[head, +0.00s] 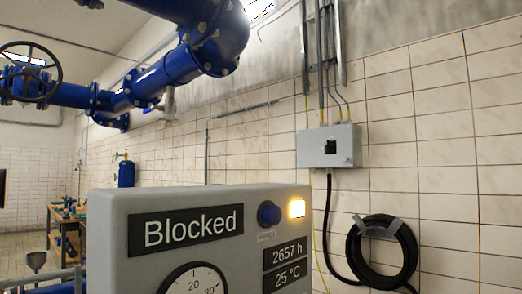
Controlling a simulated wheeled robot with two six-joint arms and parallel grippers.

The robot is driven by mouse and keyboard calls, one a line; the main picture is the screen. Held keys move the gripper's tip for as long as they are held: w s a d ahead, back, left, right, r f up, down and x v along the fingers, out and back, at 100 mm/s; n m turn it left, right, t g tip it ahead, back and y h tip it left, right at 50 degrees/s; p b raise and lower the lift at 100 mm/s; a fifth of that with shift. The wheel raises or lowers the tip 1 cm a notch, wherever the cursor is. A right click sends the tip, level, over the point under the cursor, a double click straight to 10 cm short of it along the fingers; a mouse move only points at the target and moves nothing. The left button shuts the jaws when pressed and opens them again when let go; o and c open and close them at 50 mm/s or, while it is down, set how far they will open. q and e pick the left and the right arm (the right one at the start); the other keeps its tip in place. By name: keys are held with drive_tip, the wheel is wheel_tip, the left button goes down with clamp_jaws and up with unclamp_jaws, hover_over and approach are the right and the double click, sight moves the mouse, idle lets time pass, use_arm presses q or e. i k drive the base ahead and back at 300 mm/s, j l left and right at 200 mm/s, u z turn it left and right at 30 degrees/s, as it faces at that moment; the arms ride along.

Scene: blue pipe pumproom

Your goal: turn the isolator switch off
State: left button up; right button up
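A grey control box (105,225) fills the lower middle of the head view, close to me. A smaller grey box (312,150) with a black switch-like part (330,147) is fixed to the tiled wall behind. I cannot tell which of these is the isolator switch, nor read any switch position. Neither of my grippers is in view.
The control box also has displays (285,266) reading 2657 h and 25 °C, and a partly cut-off gauge (193,282). A coiled black hose (352,250) hangs on the wall at right. Blue pipes (165,72) run overhead. A workbench (55,222) stands far left.

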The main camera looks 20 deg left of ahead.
sight(328, 147)
drive_tip(key=u, duration=0.25)
drive_tip(key=i+l+u, duration=0.2)
drive_tip(key=u, duration=0.3)
drive_tip(key=i+l+u, duration=0.2)
drive_tip(key=u, duration=0.25)
drive_tip(key=i+l+u, duration=0.1)
drive_tip(key=l+u, duration=0.4)
drive_tip(key=j, duration=0.1)
